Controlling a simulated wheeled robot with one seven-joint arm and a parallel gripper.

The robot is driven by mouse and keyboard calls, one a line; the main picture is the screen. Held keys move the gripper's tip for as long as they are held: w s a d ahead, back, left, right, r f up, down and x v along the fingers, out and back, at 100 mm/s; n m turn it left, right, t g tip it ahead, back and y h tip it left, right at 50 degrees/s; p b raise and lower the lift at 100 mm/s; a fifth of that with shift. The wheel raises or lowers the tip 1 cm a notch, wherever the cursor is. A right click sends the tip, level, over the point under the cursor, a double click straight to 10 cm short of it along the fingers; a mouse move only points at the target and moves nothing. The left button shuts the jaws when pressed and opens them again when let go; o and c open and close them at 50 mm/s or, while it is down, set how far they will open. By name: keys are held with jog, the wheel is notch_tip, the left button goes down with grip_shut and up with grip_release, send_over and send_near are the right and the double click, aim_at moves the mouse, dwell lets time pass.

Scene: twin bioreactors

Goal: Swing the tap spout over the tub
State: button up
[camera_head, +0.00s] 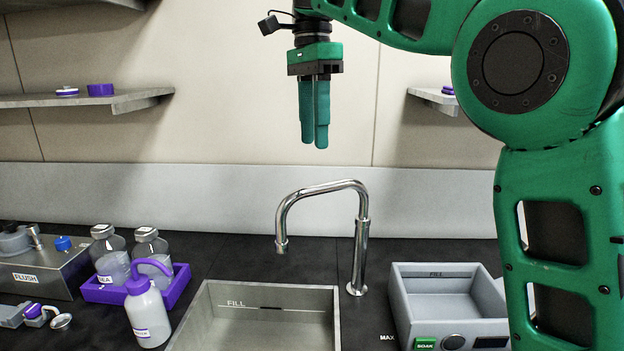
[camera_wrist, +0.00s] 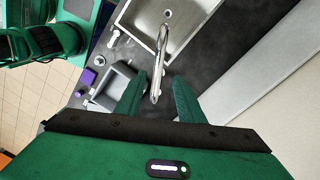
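The chrome tap (camera_head: 362,235) stands on the dark counter behind the right part of the metal sink. Its spout (camera_head: 300,194) bends left, with its outlet above the sink's back edge. The grey tub (camera_head: 400,300), marked FILL inside with a green SOAK label in front, stands right of the tap. My gripper (camera_head: 314,146) points down, well above the tap and apart from it. In the wrist view my gripper (camera_wrist: 160,78) has its two green fingers apart and empty. The tap (camera_wrist: 162,60) shows in the gap between them, and the tub (camera_wrist: 128,70) lies to the left.
The sink (camera_head: 335,320) is at front centre. A purple tray (camera_head: 98,292) with bottles, a purple-topped wash bottle (camera_head: 148,312) and a FLUSH box (camera_head: 45,275) stand left. Shelves (camera_head: 130,101) hang on the wall. The air between my gripper and the tap is clear.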

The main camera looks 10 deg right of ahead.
jog(key=f, duration=0.9)
jog(key=shift+s+f, duration=0.4)
jog(key=shift+c, duration=0.4)
grip_shut()
